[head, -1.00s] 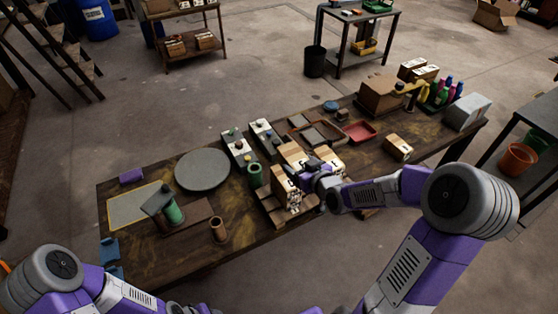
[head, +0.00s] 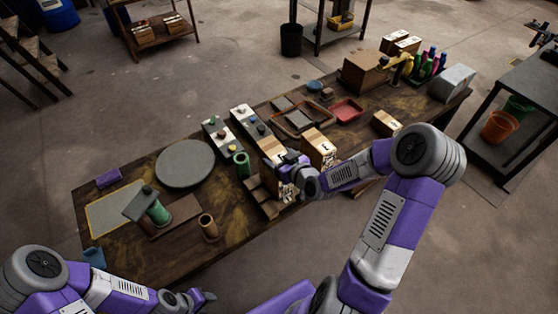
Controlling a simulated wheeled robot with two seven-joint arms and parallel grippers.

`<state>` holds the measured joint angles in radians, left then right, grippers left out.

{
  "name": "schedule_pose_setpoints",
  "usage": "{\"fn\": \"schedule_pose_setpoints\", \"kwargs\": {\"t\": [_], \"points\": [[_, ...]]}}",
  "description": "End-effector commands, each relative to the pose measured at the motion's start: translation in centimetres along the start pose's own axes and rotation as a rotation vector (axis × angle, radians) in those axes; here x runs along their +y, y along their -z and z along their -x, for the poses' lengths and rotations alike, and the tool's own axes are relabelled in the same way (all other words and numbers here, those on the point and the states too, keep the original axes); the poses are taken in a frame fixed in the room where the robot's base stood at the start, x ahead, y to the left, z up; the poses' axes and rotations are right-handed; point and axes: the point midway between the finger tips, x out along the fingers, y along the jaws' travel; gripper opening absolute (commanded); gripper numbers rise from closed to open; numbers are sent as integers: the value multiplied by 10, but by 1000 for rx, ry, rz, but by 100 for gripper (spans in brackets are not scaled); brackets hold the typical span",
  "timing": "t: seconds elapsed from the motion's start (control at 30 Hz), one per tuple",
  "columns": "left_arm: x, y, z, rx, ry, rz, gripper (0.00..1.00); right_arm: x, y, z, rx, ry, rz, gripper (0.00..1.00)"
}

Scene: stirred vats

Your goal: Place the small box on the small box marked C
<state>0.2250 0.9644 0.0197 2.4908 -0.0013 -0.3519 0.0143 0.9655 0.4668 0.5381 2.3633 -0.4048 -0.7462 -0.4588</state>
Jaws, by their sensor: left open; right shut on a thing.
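My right gripper (head: 289,163) is over the middle of the workbench, shut on a small light-brown box (head: 271,149). The gripper and wrist hide part of this box, and I cannot tell whether it touches what is below. Another small box (head: 318,145) with a dark letter on its face stands just right of the gripper; the letter is too small to read surely. A further small box (head: 386,123) with a pale label stands apart to the right. My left gripper (head: 202,297) is open and empty, low in front of the bench.
A wooden stand (head: 259,194) is below the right gripper. A round grey plate (head: 185,163), a green cylinder (head: 158,213) and a brown cup (head: 208,226) are to the left. Red (head: 347,110) and brown trays lie behind. Bare bench (head: 180,258) shows at the front left.

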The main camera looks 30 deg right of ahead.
Motion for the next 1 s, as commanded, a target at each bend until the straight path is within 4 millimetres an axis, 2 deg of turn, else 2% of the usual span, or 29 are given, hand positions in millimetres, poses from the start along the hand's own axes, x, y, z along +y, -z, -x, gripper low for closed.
{"fn": "schedule_pose_setpoints", "kwargs": {"t": [0.47, 0.5, 0.6, 0.63, 1.0], "points": [[-2, 0, -6, 0, 0, 0, 43, 0, -8, -4, 4, -1, 2, 30], [-2, 0, -5, 0, 0, 0, 43, 0, -8, -3, 1, -1, 0, 80], [-2, 0, -4, 0, 0, 0, 43, 0, -7, -3, 1, -1, 0, 95], [-2, 0, -4, 0, 0, 0, 43, 0, -7, -3, 1, -1, 0, 99], [0, 0, -1, 0, 0, 0, 43, 0, -4, -2, 1, -1, 0, 99]]}}
